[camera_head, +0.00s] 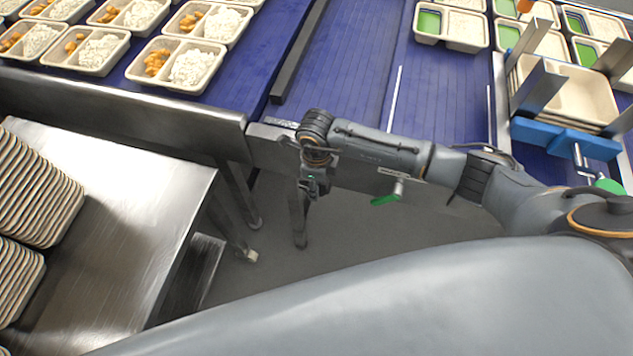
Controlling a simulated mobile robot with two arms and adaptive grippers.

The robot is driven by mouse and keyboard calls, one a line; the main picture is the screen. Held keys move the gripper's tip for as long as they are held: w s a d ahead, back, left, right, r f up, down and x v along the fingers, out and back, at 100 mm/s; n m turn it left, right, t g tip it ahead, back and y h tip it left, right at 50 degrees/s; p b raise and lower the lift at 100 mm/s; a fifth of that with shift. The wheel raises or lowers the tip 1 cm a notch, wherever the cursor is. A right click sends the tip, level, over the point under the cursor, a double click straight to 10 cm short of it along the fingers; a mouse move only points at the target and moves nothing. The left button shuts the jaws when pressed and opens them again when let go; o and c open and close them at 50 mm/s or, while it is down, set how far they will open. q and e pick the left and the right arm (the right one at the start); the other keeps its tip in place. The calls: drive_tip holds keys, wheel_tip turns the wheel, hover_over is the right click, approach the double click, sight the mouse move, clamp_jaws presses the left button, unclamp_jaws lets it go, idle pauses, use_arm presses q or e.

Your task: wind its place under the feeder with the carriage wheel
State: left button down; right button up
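A blue carriage (562,138) stands at the right on the blue belt surface, with metal corner posts around a stack of beige compartment trays (585,96). A metal crank and a round green piece (609,186), perhaps the carriage wheel, show just in front of it, partly hidden by my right arm. My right gripper (314,190) hangs pointing down over the gap in front of the belt edge, well left of the carriage and apart from it. It is small and dark, so I cannot tell whether it is open. My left gripper is not in view. No feeder is clearly recognisable.
A green-handled lever (386,199) sits on the belt's front edge, beside my forearm. A steel table (120,215) with stacked trays (35,190) is at left. Filled trays (178,64) stand upper left; trays with green compartments (450,25) stand upper right. The middle belt is clear.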

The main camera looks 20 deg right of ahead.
clamp_jaws()
drive_tip(key=shift+g+h+b, duration=0.35)
drive_tip(key=shift+g+h, duration=0.05)
drive_tip(key=shift+h, duration=0.2)
unclamp_jaws()
drive_tip(key=shift+r, duration=0.15)
drive_tip(key=r, duration=0.7)
drive_tip(key=a+r, duration=0.1)
drive_tip(key=r, duration=0.3)
drive_tip(key=shift+w+a+r, duration=0.1)
drive_tip(key=shift+w+r, duration=0.25)
drive_tip(key=shift+w, duration=0.05)
